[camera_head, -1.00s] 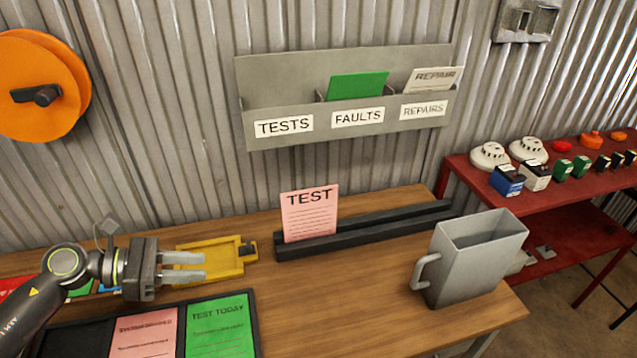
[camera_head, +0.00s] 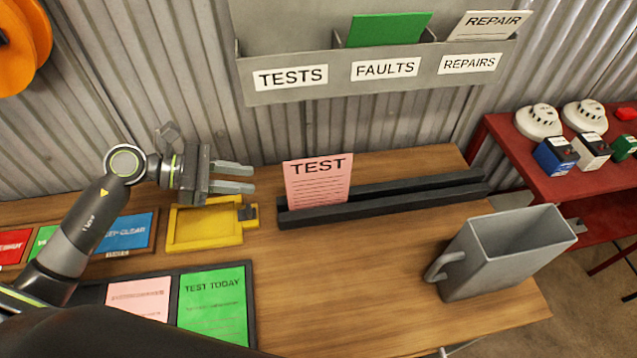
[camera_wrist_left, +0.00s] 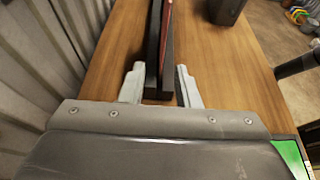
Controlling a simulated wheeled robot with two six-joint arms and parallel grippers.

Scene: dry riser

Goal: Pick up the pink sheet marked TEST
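The pink sheet marked TEST (camera_head: 318,182) stands upright in the left end of a black slotted holder (camera_head: 400,197) on the wooden bench. In the left wrist view the sheet shows edge-on as a thin reddish strip (camera_wrist_left: 167,40) in the holder (camera_wrist_left: 153,60). My left gripper (camera_head: 234,178) is open and empty, to the left of the sheet and apart from it. In the left wrist view its two fingers (camera_wrist_left: 160,88) lie on either side of the line of the holder. My right gripper is not in view.
A grey wall rack (camera_head: 330,85) labelled TESTS, FAULTS and REPAIRS hangs behind. A yellow tray (camera_head: 205,226) lies below my left gripper. A grey metal jug (camera_head: 495,260) stands at right. A black tray with a pink and a green TEST TODAY sheet (camera_head: 213,308) lies in front.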

